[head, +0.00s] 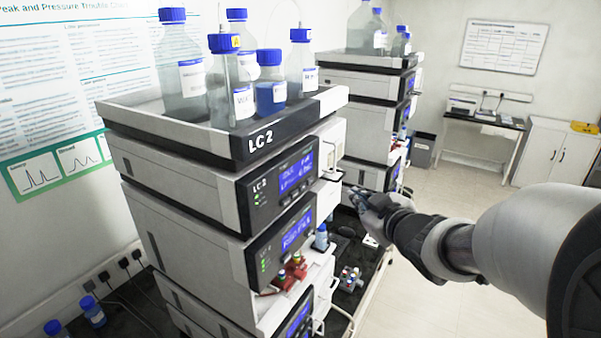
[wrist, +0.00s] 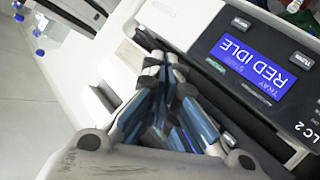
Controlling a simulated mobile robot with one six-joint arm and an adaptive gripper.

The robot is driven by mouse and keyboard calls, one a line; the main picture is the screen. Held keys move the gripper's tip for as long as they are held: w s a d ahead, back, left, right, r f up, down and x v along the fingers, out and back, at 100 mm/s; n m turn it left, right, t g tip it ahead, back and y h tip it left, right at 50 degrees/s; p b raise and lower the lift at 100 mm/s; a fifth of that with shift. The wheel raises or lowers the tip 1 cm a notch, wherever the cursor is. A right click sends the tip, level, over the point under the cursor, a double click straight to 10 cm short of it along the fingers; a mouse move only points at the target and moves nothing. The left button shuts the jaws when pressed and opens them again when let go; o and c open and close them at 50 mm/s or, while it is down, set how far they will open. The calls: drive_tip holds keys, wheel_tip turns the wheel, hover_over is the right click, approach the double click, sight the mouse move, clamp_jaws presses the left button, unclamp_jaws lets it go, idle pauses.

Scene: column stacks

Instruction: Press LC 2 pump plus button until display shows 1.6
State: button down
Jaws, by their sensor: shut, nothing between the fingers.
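The LC 2 stack (head: 262,140) stands in the middle of the head view, with several modules under a bottle tray. Its upper module has a lit blue display (head: 297,173); the module below has another (head: 296,230). Their text is too small to read surely. My gripper (head: 358,196) is shut and empty, to the right of the stack's front. In the wrist view its fingertips (wrist: 163,60) lie beside a panel labelled LC 2, whose blue display (wrist: 253,66) reads upside down "RED IDLE". I cannot tell which module holds the pump plus button, nor whether the fingertips touch anything.
Solvent bottles (head: 180,65) stand in the tray on top. A second stack (head: 368,110) stands behind.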

sight(310, 181)
drive_tip(key=w+a+b, duration=0.3)
drive_tip(key=w+a, duration=0.1)
drive_tip(key=a, duration=0.2)
drive_tip(key=shift+w+a, duration=0.25)
drive_tip(key=shift+b, duration=0.3)
idle(1.0)
drive_tip(key=shift+w+a, duration=0.3)
drive_tip(key=shift+w+a+b, duration=0.2)
drive_tip(key=shift+a+b, duration=0.15)
drive_tip(key=shift+b, duration=0.1)
idle(0.6)
drive_tip(key=shift+s+d, duration=0.1)
drive_tip(key=shift+d, duration=0.05)
drive_tip(key=shift+s+d+p, duration=0.4)
drive_tip(key=shift+d+p, duration=0.1)
drive_tip(key=shift+d, duration=0.05)
